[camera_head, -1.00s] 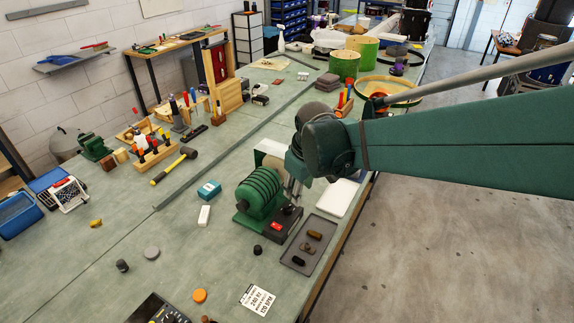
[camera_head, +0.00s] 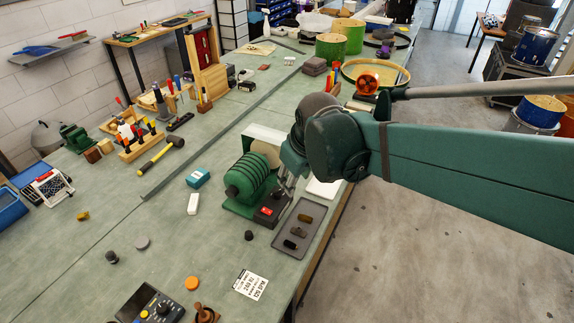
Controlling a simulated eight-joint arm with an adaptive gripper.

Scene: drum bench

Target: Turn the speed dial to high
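A green ribbed motor machine (camera_head: 248,182) stands on the bench near the centre. A dark control box (camera_head: 271,216) with a red switch (camera_head: 266,211) sits at its front right. My gripper (camera_head: 283,193) points down at the rear right part of this box, close above it or touching it; I cannot tell which. The speed dial is not clearly visible and seems to be hidden under my gripper. The fingers are too small and too covered by my wrist to show whether they are open or shut.
A grey tray (camera_head: 298,231) with several small dark blocks lies right of the box, close to the bench edge. A small black knob-like piece (camera_head: 248,235) and a printed card (camera_head: 251,284) lie in front. A black device with knobs (camera_head: 150,304) is at the bottom.

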